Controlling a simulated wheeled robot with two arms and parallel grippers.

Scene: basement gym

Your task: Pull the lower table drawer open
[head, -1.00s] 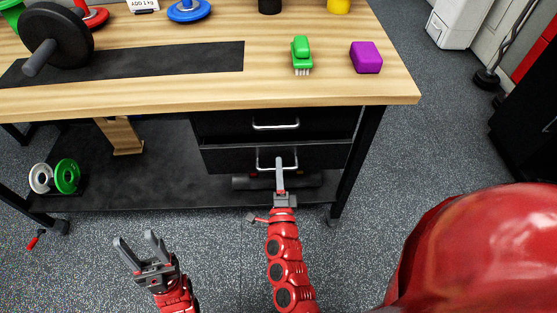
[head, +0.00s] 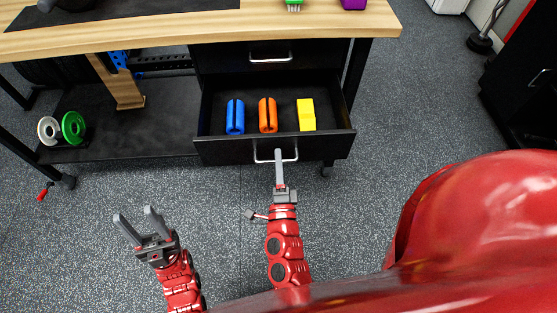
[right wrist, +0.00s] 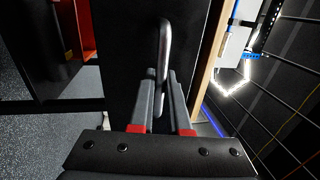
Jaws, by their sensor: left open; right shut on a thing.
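The lower table drawer (head: 215,151) is pulled out from under the workbench in the head view. Inside it lie a blue grip (head: 235,117), an orange grip (head: 268,115) and a yellow block (head: 306,115). My right gripper (head: 279,156) is at the drawer's front, shut on its silver handle (head: 296,151). In the right wrist view the handle (right wrist: 164,50) runs between the two fingers (right wrist: 162,98). My left gripper (head: 137,221) is open and empty above the floor, left of and nearer than the drawer.
The upper drawer (head: 310,60) is closed below the wooden tabletop (head: 150,32). White and green plates (head: 73,127) stand on the lower shelf at left. A table leg (head: 357,72) is right of the drawers. The floor (head: 390,130) right of the drawer is clear.

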